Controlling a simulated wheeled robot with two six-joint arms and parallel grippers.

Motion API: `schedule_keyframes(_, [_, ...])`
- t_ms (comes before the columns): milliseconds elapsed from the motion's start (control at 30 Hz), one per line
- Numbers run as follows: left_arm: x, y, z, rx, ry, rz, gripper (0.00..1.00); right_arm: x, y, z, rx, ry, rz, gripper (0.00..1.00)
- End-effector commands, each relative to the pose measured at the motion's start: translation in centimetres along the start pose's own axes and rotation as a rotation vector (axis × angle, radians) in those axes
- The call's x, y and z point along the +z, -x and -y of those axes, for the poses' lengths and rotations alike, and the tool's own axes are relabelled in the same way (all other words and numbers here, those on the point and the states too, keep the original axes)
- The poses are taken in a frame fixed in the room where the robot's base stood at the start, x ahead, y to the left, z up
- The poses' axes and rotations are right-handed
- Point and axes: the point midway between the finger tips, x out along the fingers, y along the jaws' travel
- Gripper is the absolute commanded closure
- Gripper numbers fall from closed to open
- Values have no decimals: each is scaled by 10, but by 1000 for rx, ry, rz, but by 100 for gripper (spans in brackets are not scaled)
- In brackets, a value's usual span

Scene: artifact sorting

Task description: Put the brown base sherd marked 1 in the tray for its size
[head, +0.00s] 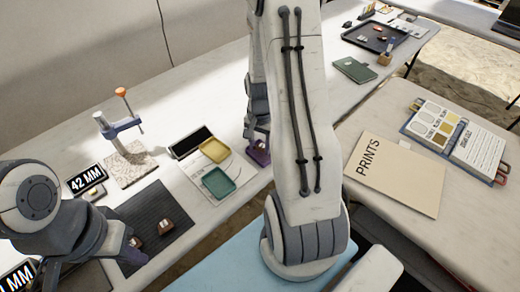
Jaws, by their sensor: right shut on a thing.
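Two small brown sherds, one (165,226) and another (136,242), lie on the black ribbed mat (160,206); each has a pale patch, too small to read. My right gripper (259,154), with purple fingertips, is low over the table right of the trays. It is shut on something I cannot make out. My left gripper (131,256) is at the mat's lower left edge, beside the nearer sherd; its jaw opening is hidden.
A clamp stand (119,126) with an orange knob is at the back left. A "42 MM" display (86,179) stands left of the mat. My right arm hides the table's middle.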

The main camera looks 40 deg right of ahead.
Motion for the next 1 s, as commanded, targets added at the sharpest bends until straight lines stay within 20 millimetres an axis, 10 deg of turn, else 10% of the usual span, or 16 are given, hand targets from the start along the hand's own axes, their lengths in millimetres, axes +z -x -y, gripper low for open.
schedule_keyframes(533, [0,-4,0,0,0,0,100,0,-24,-1,0,0,0,100])
schedule_keyframes(567, [0,-4,0,0,0,0,100,0,-24,-1,0,0,0,44])
schedule_keyframes(600, [0,-3,0,0,0,0,100,0,-24,-1,0,0,0,36])
schedule_keyframes(1000, [0,0,0,0,0,0,100,-1,-15,0,-2,1,-3,36])
